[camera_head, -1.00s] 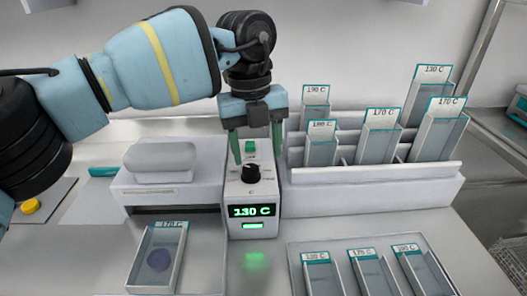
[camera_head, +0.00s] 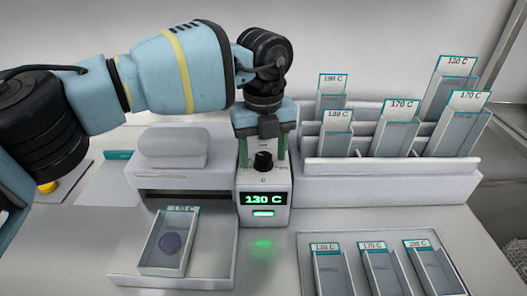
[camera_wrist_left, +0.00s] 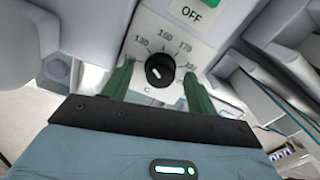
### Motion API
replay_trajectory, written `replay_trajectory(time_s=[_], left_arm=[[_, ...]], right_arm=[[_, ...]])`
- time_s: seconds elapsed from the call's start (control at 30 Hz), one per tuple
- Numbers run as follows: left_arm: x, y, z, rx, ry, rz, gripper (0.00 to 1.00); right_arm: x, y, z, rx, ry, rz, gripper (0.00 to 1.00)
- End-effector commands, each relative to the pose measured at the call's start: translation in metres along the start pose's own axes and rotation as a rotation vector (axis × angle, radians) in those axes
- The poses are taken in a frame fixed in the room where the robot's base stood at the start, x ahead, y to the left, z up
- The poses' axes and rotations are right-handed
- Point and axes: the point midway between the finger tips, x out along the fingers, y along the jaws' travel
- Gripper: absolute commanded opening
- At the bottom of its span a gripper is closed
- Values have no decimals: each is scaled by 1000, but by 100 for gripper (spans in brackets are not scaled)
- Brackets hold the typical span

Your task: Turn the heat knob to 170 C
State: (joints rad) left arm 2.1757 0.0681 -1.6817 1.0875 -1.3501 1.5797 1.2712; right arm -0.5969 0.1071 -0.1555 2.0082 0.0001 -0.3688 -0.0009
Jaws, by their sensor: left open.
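The heat knob (camera_head: 263,161) is a round black dial on the front of a white heater unit (camera_head: 264,217), whose green display reads 130 C. In the left wrist view the fingers (camera_wrist_left: 156,80) stand apart from the knob, with gaps on both sides. My right gripper is not in view.
A white rack (camera_head: 390,172) with several labelled holders stands at right. More labelled trays (camera_head: 378,270) lie front right. A white machine (camera_head: 180,178) stands left of the heater.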

Motion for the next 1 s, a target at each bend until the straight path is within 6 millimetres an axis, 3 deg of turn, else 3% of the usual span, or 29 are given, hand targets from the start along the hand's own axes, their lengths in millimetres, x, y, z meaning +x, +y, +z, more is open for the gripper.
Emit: replay_trajectory(time_s=[0.33, 0.7, 1.0], left_arm=[[5, 0, 0, 0, 0, -1, 58], [5, 0, 0, 0, 0, -1, 14], [4, 0, 0, 46, 1, -1, 14]], right_arm=[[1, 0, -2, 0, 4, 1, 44], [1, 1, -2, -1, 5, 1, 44], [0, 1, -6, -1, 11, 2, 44]])
